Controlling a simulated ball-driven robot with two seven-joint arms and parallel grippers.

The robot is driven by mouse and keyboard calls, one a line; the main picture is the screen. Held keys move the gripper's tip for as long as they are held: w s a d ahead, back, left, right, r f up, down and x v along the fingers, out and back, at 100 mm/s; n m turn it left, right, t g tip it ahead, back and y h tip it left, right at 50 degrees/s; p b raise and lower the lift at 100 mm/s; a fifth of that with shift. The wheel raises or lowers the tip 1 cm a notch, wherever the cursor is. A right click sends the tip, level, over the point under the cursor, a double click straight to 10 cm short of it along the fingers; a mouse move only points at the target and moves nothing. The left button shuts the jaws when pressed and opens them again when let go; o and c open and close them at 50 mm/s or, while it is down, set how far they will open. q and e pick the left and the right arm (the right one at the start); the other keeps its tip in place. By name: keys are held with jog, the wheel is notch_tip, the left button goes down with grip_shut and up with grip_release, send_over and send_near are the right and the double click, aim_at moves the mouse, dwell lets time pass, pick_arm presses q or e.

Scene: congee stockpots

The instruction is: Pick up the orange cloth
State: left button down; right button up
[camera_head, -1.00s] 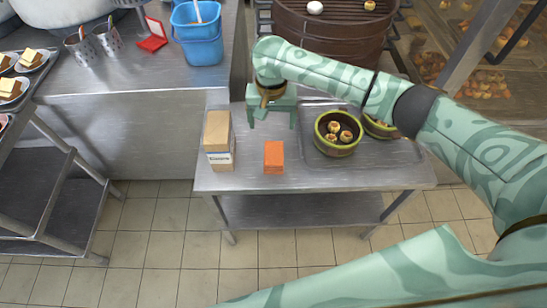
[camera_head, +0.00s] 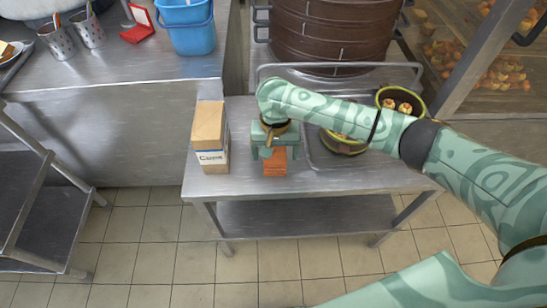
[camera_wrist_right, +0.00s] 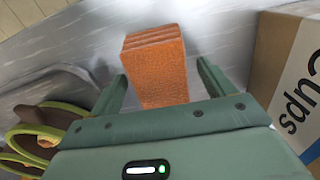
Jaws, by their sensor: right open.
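The orange cloth (camera_head: 276,163) is a folded, layered block lying on the steel table (camera_head: 330,180). My right gripper (camera_head: 270,152) is above it in the head view and hides its far part. In the right wrist view the cloth (camera_wrist_right: 156,65) lies ahead of and partly between the two open fingers of the right gripper (camera_wrist_right: 160,88). The fingers are apart, with a gap on each side of the cloth, and hold nothing. I cannot tell the height left between fingertips and cloth. My left gripper is not in view.
A cardboard box of cups (camera_head: 210,138) stands close left of the cloth. To the right, green-rimmed steamer baskets (camera_head: 403,98) with buns stand on a tray (camera_head: 400,150). Large brown steamers (camera_head: 330,35) rise behind. The table's front edge is clear.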

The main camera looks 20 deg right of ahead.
aim_at(275, 151)
jog(key=shift+r, duration=0.2)
jog(key=c, duration=1.1)
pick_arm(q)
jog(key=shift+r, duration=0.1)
